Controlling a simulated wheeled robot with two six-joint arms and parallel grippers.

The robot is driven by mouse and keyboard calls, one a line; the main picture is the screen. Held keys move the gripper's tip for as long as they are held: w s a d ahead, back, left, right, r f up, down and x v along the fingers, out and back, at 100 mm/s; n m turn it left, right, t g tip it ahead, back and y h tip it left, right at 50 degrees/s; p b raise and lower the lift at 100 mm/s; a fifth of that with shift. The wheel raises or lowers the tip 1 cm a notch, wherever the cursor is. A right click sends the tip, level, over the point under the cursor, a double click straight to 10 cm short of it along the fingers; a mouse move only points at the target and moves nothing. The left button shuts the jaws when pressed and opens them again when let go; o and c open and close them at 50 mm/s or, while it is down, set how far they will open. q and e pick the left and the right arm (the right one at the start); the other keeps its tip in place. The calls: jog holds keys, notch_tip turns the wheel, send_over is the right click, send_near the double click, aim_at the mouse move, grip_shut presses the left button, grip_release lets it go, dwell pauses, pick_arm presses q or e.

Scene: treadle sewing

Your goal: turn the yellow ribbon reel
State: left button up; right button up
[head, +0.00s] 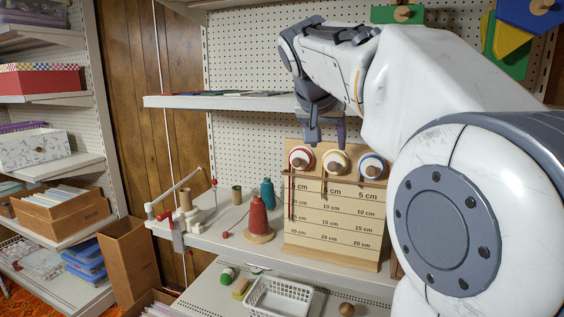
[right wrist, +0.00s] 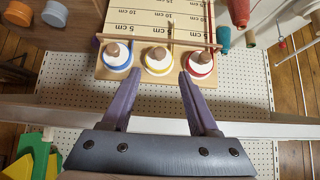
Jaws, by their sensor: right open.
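The yellow ribbon reel (head: 335,162) is the middle of three reels along the top of a wooden board (head: 333,232) marked in cm. It has a white face, a yellow rim and a wooden knob; its ribbon hangs down the board. In the right wrist view the yellow reel (right wrist: 158,65) lies just beyond my fingertips, centred between them. My right gripper (head: 326,138) is open and empty, just above the reel in the head view; its two fingers also show in the wrist view (right wrist: 160,76). My left gripper is not in view.
The red reel (head: 301,159) and blue reel (head: 371,166) sit close on either side. An upper shelf (head: 230,102) runs behind my right wrist. Red thread cone (head: 258,218), teal spool (head: 267,192) and a winder (head: 180,215) stand left of the board. A white basket (head: 277,297) is below.

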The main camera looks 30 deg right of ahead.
aim_at(332, 166)
jog(key=x, duration=1)
jog(key=shift+p, duration=0.4)
grip_shut()
